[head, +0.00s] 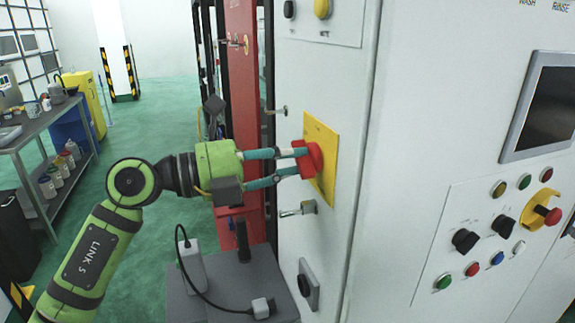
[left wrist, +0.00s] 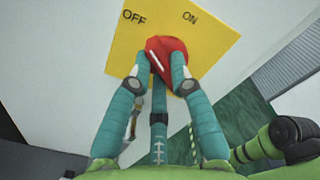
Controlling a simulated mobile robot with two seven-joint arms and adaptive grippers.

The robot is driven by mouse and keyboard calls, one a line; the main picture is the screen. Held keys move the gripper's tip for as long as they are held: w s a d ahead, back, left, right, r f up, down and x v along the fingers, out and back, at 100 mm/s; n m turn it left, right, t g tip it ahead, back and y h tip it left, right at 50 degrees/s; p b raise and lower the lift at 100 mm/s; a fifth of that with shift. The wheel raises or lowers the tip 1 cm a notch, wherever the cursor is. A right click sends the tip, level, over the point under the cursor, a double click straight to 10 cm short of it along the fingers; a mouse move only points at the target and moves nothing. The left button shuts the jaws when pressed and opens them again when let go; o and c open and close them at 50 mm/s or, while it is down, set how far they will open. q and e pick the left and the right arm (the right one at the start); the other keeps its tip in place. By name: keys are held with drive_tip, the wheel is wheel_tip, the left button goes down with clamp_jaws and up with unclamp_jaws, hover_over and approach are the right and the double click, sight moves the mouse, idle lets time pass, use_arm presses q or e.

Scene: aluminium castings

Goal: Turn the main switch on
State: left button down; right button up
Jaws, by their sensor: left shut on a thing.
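The main switch is a red knob (head: 313,160) on a yellow plate (head: 326,139) on the side of the pale cabinet. My left gripper (head: 300,161) is shut on the knob, with its teal fingers around it. In the left wrist view the knob (left wrist: 168,50) sits below the words OFF and ON on the yellow plate (left wrist: 125,48). A white line on the knob slants up to the left, on the OFF side. The fingers hide part of the knob. My right gripper is not in view.
A handle (head: 298,209) sticks out of the cabinet below the plate. A control panel with buttons (head: 472,268) and a screen (head: 547,110) are at the right. A grey surface (head: 232,296) with a cabled device (head: 192,267) is below my arm. Green floor is open behind.

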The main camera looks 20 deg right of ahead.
use_arm(q)
drive_tip(key=m+b, duration=0.8)
drive_tip(key=b, duration=0.1)
drive_tip(key=shift+s, duration=0.1)
drive_tip(key=shift+r+m+b, duration=0.2)
drive_tip(key=shift+m+b, duration=0.45)
drive_tip(key=shift+m, duration=0.75)
drive_tip(key=c, duration=1.1)
unclamp_jaws()
